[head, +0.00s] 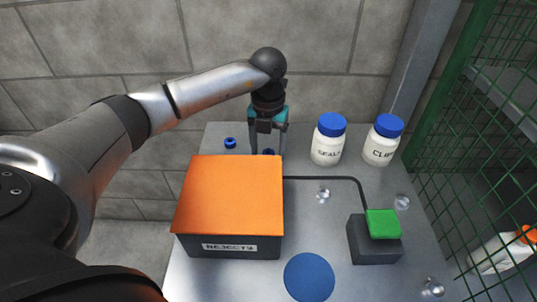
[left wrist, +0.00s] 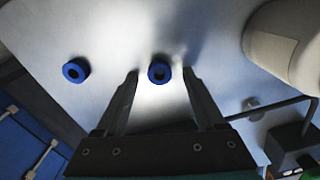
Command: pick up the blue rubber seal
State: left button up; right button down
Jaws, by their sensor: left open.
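Two small blue rubber seals lie on the grey metal table (head: 330,225) behind the rejects box. One blue seal (head: 268,152) is at my left gripper, its lower part hidden by the box; in the left wrist view this ring (left wrist: 151,73) sits between the fingertips, with room on both sides. The other blue seal (head: 230,143) lies to its left, and shows as a ring (left wrist: 67,72) clear of the fingers in the left wrist view. My left gripper (head: 267,149) is open, pointing down and empty; it also fills the lower left wrist view (left wrist: 160,76). My right gripper is out of view.
The dark rejects box (head: 225,246) with an orange lid (head: 232,195) stands just in front of the gripper. A white seals bottle (head: 326,150) and a clips bottle (head: 379,150) stand to the right. A green-topped block (head: 374,245) and a blue disc (head: 309,277) are nearer.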

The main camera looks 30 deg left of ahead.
pick_arm(q)
jog(key=shift+c, duration=0.2)
grip_shut()
jog(key=shift+r, duration=0.1)
dwell(0.5)
